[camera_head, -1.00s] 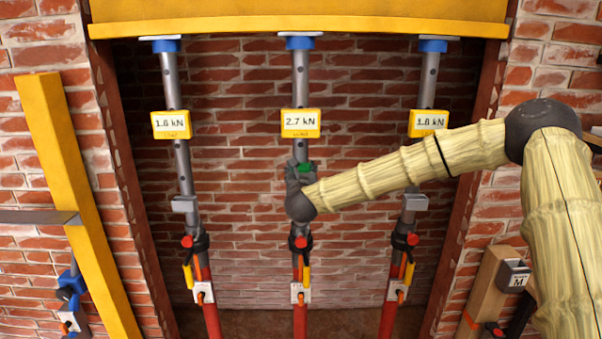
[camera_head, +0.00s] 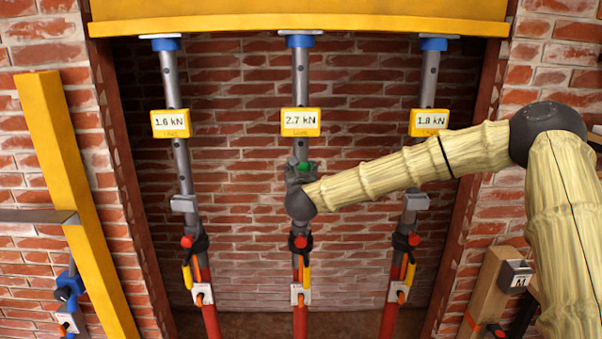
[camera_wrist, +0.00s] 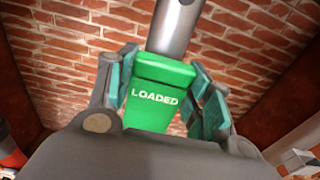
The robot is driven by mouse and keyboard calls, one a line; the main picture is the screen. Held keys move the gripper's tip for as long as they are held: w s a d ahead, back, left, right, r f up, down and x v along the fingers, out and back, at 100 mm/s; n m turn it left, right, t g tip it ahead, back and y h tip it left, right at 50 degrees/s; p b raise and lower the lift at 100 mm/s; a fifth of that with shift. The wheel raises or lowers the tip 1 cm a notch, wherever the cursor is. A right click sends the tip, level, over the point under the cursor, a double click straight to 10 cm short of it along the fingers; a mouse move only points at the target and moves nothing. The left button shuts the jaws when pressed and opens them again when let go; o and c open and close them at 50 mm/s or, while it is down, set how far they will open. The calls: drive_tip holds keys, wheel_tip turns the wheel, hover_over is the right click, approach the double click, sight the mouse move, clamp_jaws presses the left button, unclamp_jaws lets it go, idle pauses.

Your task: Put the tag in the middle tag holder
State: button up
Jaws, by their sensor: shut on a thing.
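The green tag (camera_wrist: 160,78) with the word LOADED is between the finger pads of my gripper (camera_wrist: 162,100) in the wrist view. It shows as a small green patch (camera_head: 305,167) in the head view. My gripper (camera_head: 300,173) is shut on it in front of the middle grey post (camera_head: 301,75), below the 2.7 kN display. The middle tag holder is hidden behind my gripper and the tag. I cannot tell whether the tag touches it. The left post has a grey holder (camera_head: 184,203), and the right post has another (camera_head: 416,201).
Yellow displays sit on the left post (camera_head: 171,123), middle post (camera_head: 300,122) and right post (camera_head: 427,122). Red knobs and lower tubes stand below. A yellow beam (camera_head: 300,20) spans the top. A slanted yellow post (camera_head: 75,200) stands at left.

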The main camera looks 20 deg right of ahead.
sight(301, 158)
drive_tip(key=shift+f+b, duration=2.25)
drive_tip(key=shift+b, duration=1.05)
idle(1.0)
drive_tip(key=o, duration=1.6)
drive_tip(key=shift+r+p, duration=0.5)
drive_tip(key=shift+r, duration=3.55)
drive_tip(key=shift+f, duration=0.15)
